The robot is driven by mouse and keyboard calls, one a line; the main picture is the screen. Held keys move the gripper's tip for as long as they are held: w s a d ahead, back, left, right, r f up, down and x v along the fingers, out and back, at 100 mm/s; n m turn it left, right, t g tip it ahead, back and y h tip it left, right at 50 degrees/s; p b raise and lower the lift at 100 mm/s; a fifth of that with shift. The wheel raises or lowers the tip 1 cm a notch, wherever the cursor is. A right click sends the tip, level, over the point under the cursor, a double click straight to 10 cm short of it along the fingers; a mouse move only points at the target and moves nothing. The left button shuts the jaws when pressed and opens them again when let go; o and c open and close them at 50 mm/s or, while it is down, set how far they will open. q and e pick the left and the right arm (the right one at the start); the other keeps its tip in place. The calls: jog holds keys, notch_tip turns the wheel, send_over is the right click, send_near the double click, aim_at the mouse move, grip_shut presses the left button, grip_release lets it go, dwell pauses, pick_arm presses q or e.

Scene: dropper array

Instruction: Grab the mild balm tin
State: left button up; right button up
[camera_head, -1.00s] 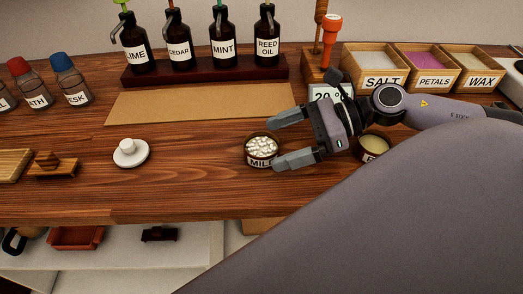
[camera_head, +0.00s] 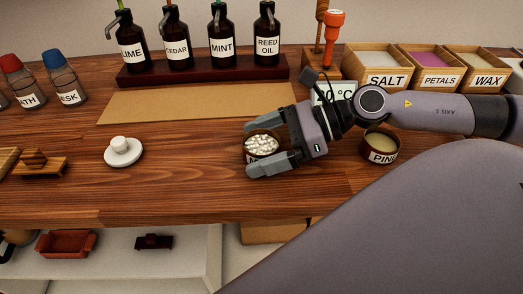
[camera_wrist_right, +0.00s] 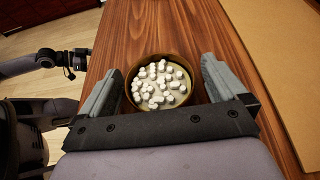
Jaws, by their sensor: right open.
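The mild balm tin (camera_head: 262,144) is a round dark tin filled with white pellets, standing upright on the wooden counter. Its label is mostly hidden by a finger in the head view. My right gripper (camera_head: 268,146) is open, with one finger on either side of the tin. My left gripper cannot be made out in the head view.
A second tin (camera_head: 380,146), labelled PINE or similar, stands right of my right gripper. A white lidded dish (camera_head: 123,152) is to the left. A tan mat (camera_head: 190,104) and a rack of dropper bottles (camera_head: 205,70) lie behind. Labelled boxes (camera_head: 430,82) stand at back right.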

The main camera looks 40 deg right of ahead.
jog(key=c, duration=1.1)
jog(key=shift+r, duration=0.1)
